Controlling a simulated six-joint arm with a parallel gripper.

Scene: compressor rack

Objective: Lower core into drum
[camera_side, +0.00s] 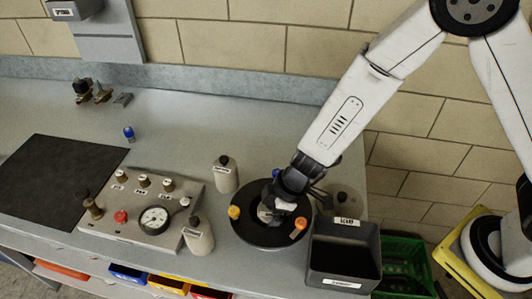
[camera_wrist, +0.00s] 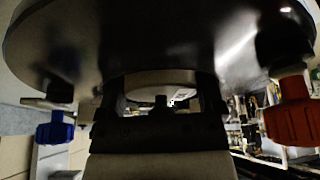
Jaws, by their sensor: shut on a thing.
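The drum (camera_side: 262,238) shows in the side view as a round black body near the bench's front edge, with yellow, orange and blue knobs around its rim. My gripper (camera_side: 284,192) is over its middle, pointing down. In the wrist view, my gripper (camera_wrist: 160,95) is shut on a pale, round-edged piece, which I take as the core (camera_wrist: 145,78). Its lower part and its exact depth in the drum are hidden. The drum's dark underside-like surface (camera_wrist: 150,40) fills the upper wrist view, with a blue knob (camera_wrist: 55,127) left and a red-orange knob (camera_wrist: 291,108) right.
A black labelled bin (camera_side: 345,255) stands close to the drum's right. Two pale bottles (camera_side: 225,176) stand to its left, beside a gauge panel (camera_side: 140,208). A dark mat (camera_side: 60,180) lies far left. The bench behind the panel is mostly clear.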

